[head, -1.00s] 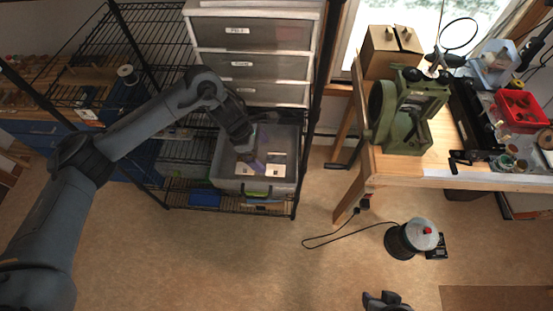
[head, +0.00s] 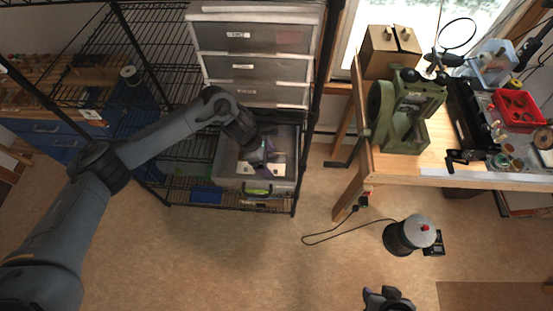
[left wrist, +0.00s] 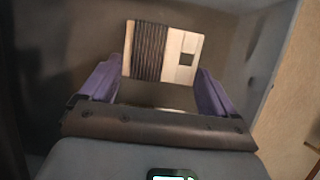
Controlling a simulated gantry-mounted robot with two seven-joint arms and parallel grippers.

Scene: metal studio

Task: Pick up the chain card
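The left wrist view shows one pale card (left wrist: 185,55), with a dark striped band on its left part and a small dark square on its right part. I cannot tell whether it is the chain card. My left gripper (left wrist: 157,72) is open, its purple fingers on either side of the card's near end; contact is unclear. In the head view my left gripper (head: 257,156) reaches down into a grey open bin (head: 226,182). Pale card-like pieces show beside it, partly hidden by the gripper. My right gripper (head: 387,298) is partly in view at the bottom edge.
The bin sits on a black wire shelf (head: 180,205) below a stack of drawers (head: 255,68). Bin walls stand close around my left gripper. A wooden bench (head: 400,168) with a green machine (head: 408,115) is at right. A dark canister (head: 402,238) stands on the open floor.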

